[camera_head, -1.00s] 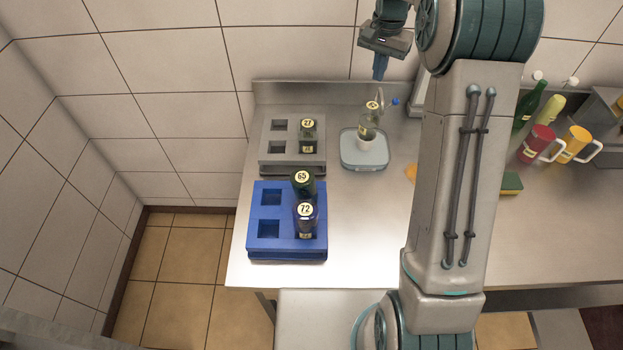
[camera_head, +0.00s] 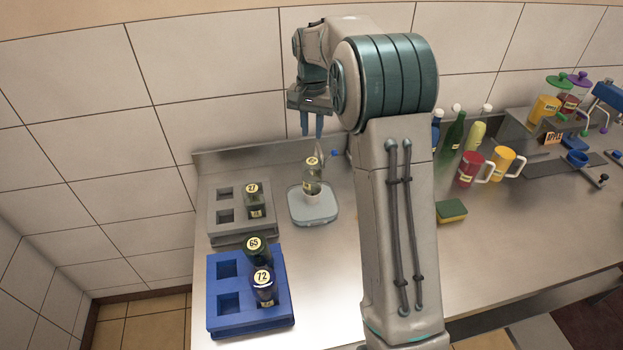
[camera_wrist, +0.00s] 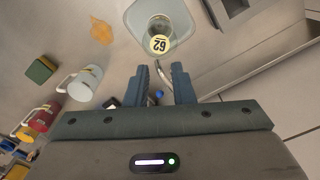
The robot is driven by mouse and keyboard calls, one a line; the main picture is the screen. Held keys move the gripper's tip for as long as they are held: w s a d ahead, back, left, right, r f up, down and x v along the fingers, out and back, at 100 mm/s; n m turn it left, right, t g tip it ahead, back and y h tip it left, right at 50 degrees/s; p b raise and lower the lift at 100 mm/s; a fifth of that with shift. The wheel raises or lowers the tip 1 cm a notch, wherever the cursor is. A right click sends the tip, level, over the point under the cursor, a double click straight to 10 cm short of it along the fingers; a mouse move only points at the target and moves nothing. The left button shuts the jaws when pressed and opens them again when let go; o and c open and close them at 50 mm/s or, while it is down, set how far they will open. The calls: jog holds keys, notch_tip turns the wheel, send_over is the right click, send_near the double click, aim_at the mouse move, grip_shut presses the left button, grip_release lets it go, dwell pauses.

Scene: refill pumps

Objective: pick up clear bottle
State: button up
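A grey rack (camera_head: 226,234) holds bottle 27 (camera_head: 254,205). A blue rack (camera_head: 222,325) holds bottles 65 (camera_head: 257,252) and 72 (camera_head: 264,288). A sponge (camera_head: 451,211), a red mug (camera_head: 470,169) and a yellow mug (camera_head: 502,163) stand right of my arm. The back wall is close behind the gripper.

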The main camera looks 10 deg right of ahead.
aim_at(312, 161)
jog(key=o, duration=1)
jog(key=f+m+b, duration=0.1)
jog(key=b, duration=0.1)
jog(key=shift+w+f+m+b, duration=0.1)
jog(key=shift+m+b, duration=0.25)
jog(key=shift+m, duration=0.05)
jog(key=shift+c, duration=0.2)
jog(key=shift+o, duration=0.6)
jog(key=m+b, duration=0.1)
jog(key=b, duration=0.1)
jog(key=f+m+b, duration=0.1)
jog(key=m, duration=0.1)
jog(key=shift+m+b, duration=0.3)
jog(key=shift+b, duration=0.1)
jog(key=m+b, duration=0.3)
jog(key=m, duration=0.1)
notch_tip(312, 161, down, 8)
jog(key=shift+p, duration=0.35)
jog(key=shift+d+f+p, duration=0.1)
jog(key=shift+f+p, duration=0.7)
jog(key=shift+f, duration=1.85)
